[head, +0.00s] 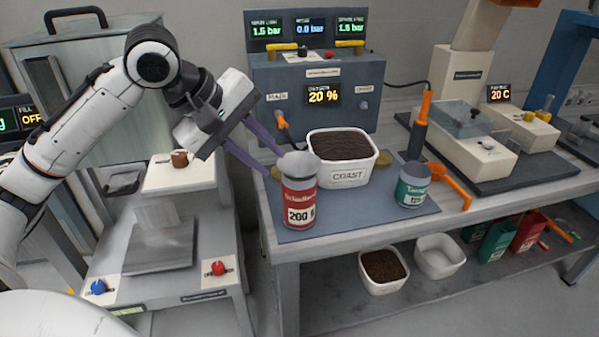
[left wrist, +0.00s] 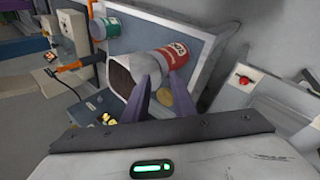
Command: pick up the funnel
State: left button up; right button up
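A light grey funnel-like piece (head: 299,163) sits on top of a red can (head: 299,207) marked 200 at the front left of the blue-grey mat. My left gripper (head: 276,162) is open, with its two purple fingers spread and apparently empty. The fingertips are just left of the grey piece and close to it; I cannot tell if they touch. In the left wrist view, the open fingers (left wrist: 149,78) point toward the red can (left wrist: 177,55). My right gripper is not in view.
A white bin of dark grounds (head: 343,174) stands right behind the can. A green can (head: 412,189) and an orange-handled tool (head: 422,125) are further right. A grey control box (head: 320,95) stands behind. The mat between the two cans is clear in front.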

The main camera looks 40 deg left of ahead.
pick_arm(q)
jog(key=x, duration=0.4)
jog(key=shift+w+a+f, duration=0.1)
jog(key=shift+w+f, duration=0.15)
jog(key=shift+w, duration=0.05)
grip_shut()
notch_tip(320, 180, up, 19)
jog(key=p, duration=0.8)
jog(key=shift+f, duration=0.2)
dwell(0.5)
